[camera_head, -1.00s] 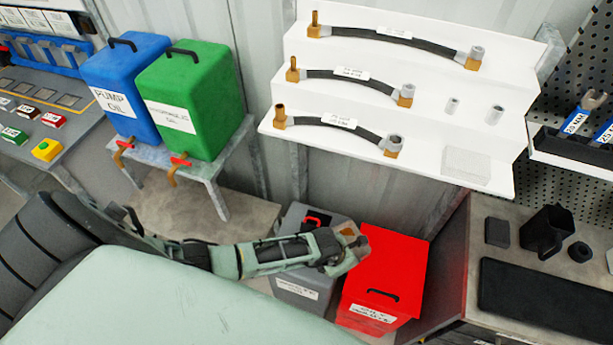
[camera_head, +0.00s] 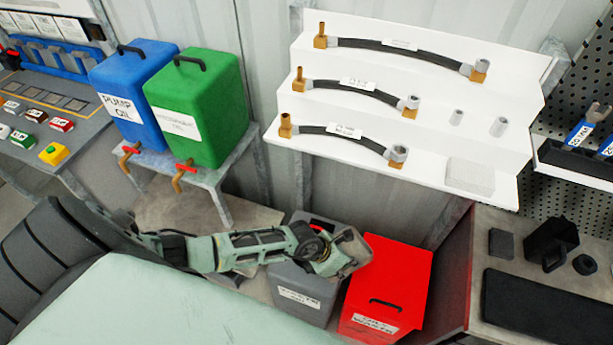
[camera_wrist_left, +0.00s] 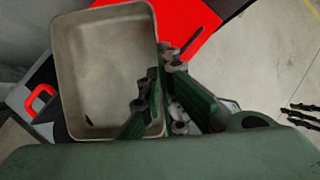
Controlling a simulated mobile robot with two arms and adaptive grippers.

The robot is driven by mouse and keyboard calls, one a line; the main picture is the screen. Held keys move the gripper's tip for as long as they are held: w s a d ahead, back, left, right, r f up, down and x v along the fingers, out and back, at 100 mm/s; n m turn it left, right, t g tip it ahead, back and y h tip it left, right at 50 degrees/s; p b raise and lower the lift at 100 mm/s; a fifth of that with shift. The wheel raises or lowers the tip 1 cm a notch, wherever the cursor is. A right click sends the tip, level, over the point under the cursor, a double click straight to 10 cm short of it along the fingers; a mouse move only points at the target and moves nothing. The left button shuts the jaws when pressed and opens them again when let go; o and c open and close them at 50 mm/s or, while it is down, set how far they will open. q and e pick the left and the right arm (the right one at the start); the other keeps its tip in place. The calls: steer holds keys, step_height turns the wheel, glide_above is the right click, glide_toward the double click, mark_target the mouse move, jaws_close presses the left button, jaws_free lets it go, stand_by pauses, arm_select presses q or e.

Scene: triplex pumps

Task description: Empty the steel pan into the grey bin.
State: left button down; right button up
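The steel pan (camera_head: 354,254) is at the end of my left arm in the head view, tilted, above the grey bin and beside the red bin. In the left wrist view the pan (camera_wrist_left: 100,65) shows a bare beige inside with no clear liquid. My left gripper (camera_wrist_left: 158,98) is shut on the pan's side wall, one finger on each side of it. The grey bin (camera_head: 298,296) stands on the floor under the gripper. Its top is partly hidden by my gripper and the pan. My right gripper is not in view.
The red bin (camera_head: 388,285) stands close to the right of the grey bin. Blue (camera_head: 135,85) and green (camera_head: 200,105) oil containers stand on a metal stand to the left. A white stepped rack (camera_head: 420,150) with hoses is behind. A bench with dark parts (camera_head: 545,300) is at right.

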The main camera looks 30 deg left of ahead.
arm_select(q)
steer(key=shift+a+r+n+h, duration=0.15)
steer(key=shift+a+r+h, duration=0.4)
steer(key=shift+r+h, duration=0.2)
steer(key=shift+a+r+n+h, duration=0.15)
steer(key=shift+a+r+h, duration=0.45)
steer(key=shift+r, duration=0.25)
steer(key=shift+w+r+h+b, duration=0.15)
steer(key=shift+h+b, duration=0.1)
steer(key=shift+b, duration=0.15)
steer(key=shift+a+r+b, duration=0.3)
steer(key=shift+b, duration=0.2)
steer(key=shift+a+r+n+t+h+b, duration=0.3)
steer(key=shift+a+r+h+b, duration=0.75)
steer(key=shift+b, duration=1.15)
